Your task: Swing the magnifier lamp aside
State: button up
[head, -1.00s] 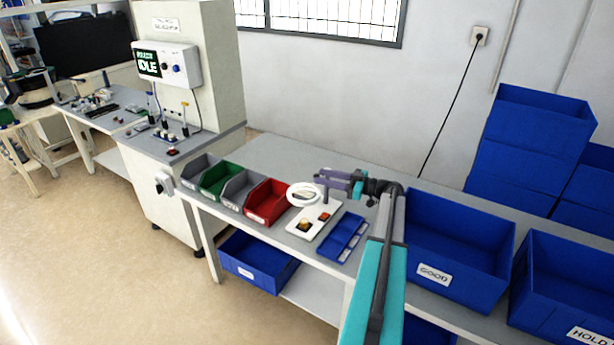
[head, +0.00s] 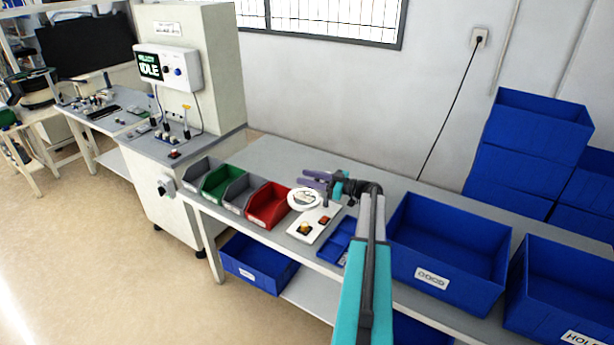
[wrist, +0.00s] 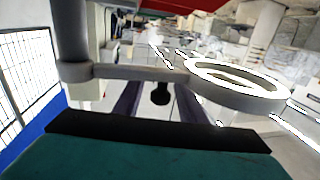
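The magnifier lamp has a white glowing ring head (head: 303,199) over a white base plate (head: 297,236) on the bench. In the wrist view the ring (wrist: 268,102) is at the right, joined by a grey arm (wrist: 135,72) to a post (wrist: 71,35) at the left. My gripper (head: 306,181) is beside the lamp, at the back right of the ring. In the wrist view its purple fingers (wrist: 158,103) stand apart, partly hidden behind the lamp arm. A dark knob (wrist: 160,94) shows between them; I cannot tell whether they touch it.
The base plate carries a yellow button and a red one. Grey, green and red bins (head: 268,211) stand to its left. A blue divided tray (head: 335,243) is partly hidden by my arm. Large blue GOOD (head: 460,282) and HOLD (head: 558,318) bins stand at the right.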

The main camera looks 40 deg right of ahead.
jog(key=shift+w+a, duration=0.1)
jog(key=shift+w, duration=0.15)
grip_shut()
jog(key=shift+s+f+b, duration=0.1)
jog(key=shift+b, duration=0.25)
jog(key=shift+h, duration=0.3)
